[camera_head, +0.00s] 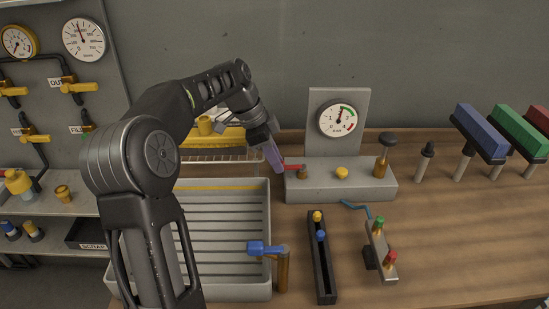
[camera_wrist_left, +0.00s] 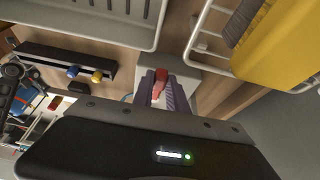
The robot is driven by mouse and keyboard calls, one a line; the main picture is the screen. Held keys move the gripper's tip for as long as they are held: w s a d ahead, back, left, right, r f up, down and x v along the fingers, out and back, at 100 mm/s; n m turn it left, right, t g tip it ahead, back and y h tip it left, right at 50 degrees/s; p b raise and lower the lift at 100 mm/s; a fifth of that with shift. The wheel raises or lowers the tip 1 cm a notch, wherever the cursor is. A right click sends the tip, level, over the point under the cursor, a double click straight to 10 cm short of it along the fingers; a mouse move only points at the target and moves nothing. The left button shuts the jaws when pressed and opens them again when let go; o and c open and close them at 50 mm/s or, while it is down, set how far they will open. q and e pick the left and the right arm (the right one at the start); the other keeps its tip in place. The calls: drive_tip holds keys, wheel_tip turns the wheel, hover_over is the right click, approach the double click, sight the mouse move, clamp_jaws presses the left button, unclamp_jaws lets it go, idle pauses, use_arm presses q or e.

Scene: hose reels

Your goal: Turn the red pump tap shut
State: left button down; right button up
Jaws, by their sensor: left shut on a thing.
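The red pump tap (camera_head: 294,167) is a small red lever at the left end of the grey pump block (camera_head: 340,190). My left gripper (camera_head: 273,158) reaches it from the upper left, fingers pointing down, and is shut on the lever. In the left wrist view the red lever (camera_wrist_left: 161,76) shows between the two purple-grey fingertips (camera_wrist_left: 163,94). Part of the lever is hidden by the fingers. My right gripper is in neither view.
A pressure gauge (camera_head: 339,119) stands behind the block, with a yellow knob (camera_head: 341,173) and a dark-topped post (camera_head: 387,144) on it. Bare bench (camera_head: 460,230) lies right.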

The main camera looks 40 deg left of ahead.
use_arm(q)
drive_tip(key=shift+a, duration=0.1)
idle(0.4)
drive_tip(key=c, duration=1.3)
unclamp_jaws()
drive_tip(key=p+v, duration=0.2)
drive_tip(key=v, duration=0.5)
drive_tip(key=shift+a+r, duration=0.1)
drive_tip(key=shift+r, duration=0.3)
drive_tip(key=shift+f, duration=0.1)
